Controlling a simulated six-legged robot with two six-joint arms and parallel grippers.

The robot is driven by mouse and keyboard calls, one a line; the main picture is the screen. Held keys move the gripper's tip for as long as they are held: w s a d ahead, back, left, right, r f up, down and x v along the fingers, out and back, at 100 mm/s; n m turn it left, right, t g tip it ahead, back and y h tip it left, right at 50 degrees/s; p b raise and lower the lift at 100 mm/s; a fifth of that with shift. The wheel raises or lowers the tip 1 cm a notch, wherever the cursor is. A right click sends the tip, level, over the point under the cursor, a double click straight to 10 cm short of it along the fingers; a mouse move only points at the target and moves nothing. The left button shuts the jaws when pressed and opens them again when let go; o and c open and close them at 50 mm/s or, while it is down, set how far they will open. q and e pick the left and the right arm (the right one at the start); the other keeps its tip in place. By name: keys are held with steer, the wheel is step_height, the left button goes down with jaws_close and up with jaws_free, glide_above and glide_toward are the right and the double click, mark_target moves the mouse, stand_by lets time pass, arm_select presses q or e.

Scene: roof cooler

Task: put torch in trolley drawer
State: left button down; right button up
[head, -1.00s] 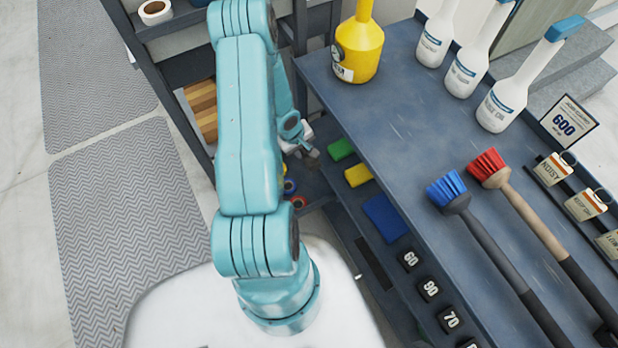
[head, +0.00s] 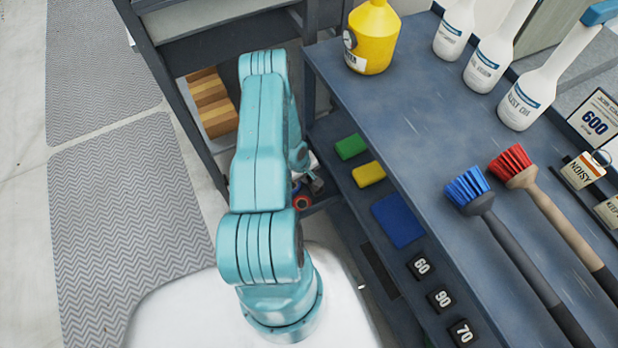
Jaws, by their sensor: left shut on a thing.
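My left gripper (head: 312,184) is low beside the workbench, partly hidden behind my teal arm. It is shut on a small dark thing, mostly hidden, which I cannot identify for sure as the torch. No torch shows clearly elsewhere. A dark grey trolley-like unit (head: 222,48) stands at the upper left, beyond the gripper. I cannot make out an open drawer in it. My right gripper is not in view.
The workbench (head: 410,105) on the right bears a yellow bottle (head: 372,40), white bottles, a blue brush (head: 468,188) and a red brush (head: 512,165). Its lower shelf holds green, yellow and blue pads (head: 398,220). Grey mats cover the left floor.

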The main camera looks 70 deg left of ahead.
arm_select(q)
steer(key=shift+f, duration=0.9)
steer(key=shift+f, duration=0.1)
steer(key=c, duration=1.1)
jaws_free()
